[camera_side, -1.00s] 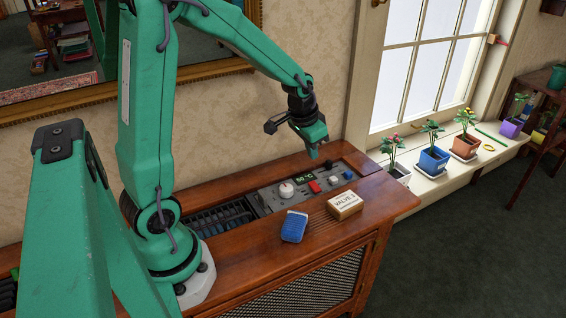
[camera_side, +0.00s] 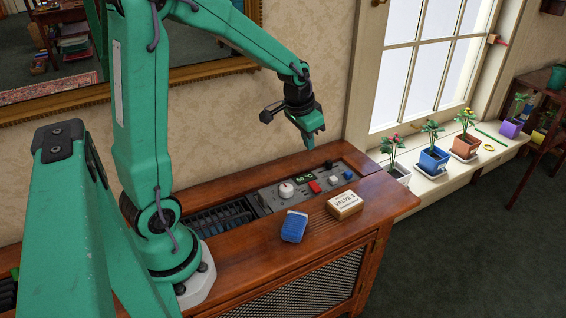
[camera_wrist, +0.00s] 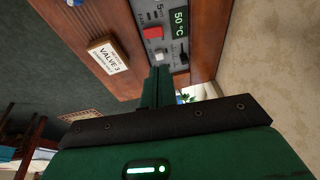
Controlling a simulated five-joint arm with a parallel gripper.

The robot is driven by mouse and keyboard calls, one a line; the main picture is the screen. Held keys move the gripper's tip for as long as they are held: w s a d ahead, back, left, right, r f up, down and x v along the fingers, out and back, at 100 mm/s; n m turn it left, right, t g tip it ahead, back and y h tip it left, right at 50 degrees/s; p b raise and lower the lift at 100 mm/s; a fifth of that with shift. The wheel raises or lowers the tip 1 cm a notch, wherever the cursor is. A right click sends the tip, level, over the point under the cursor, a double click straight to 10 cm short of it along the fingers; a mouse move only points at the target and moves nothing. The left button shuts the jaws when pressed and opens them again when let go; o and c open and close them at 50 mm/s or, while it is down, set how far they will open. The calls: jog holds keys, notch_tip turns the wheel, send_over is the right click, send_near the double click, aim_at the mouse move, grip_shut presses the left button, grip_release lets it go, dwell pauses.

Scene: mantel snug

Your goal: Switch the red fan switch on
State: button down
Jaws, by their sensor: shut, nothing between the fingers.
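The red fan switch (camera_side: 314,187) sits on a grey control panel (camera_side: 262,200) set into the top of a wooden cabinet. It also shows in the wrist view (camera_wrist: 152,32), near the top, beside the lit 50 °C display (camera_wrist: 180,20). A white switch (camera_side: 333,180) stands to its right. I cannot tell which way the red switch is set. My gripper (camera_side: 310,146) is shut and empty, held above the back of the panel and clear of the red switch. In the wrist view its green fingers (camera_wrist: 156,88) point toward the panel, near the white switch (camera_wrist: 159,56).
A white knob (camera_side: 286,190), a blue control (camera_side: 348,175) and a black knob (camera_side: 328,163) are on the panel. A blue sponge-like block (camera_side: 294,227) and a VALVE 3 box (camera_side: 345,205) lie in front. Potted plants (camera_side: 434,158) line the sill.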

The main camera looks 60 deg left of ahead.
jog(key=shift+f, duration=0.15)
send_near(313, 183)
jog(key=x, duration=0.5)
jog(key=shift+w+d+f, duration=0.1)
jog(key=shift+w+f, duration=0.05)
jog(key=shift+w, duration=0.2)
jog(key=shift+f, duration=0.6)
jog(key=shift+a+f, duration=0.25)
jog(key=shift+a, duration=0.05)
jog(key=shift+d, duration=0.15)
jog(key=shift+d+r, duration=0.1)
jog(key=shift+d, duration=0.6)
jog(key=shift+r, duration=0.1)
dwell(0.4)
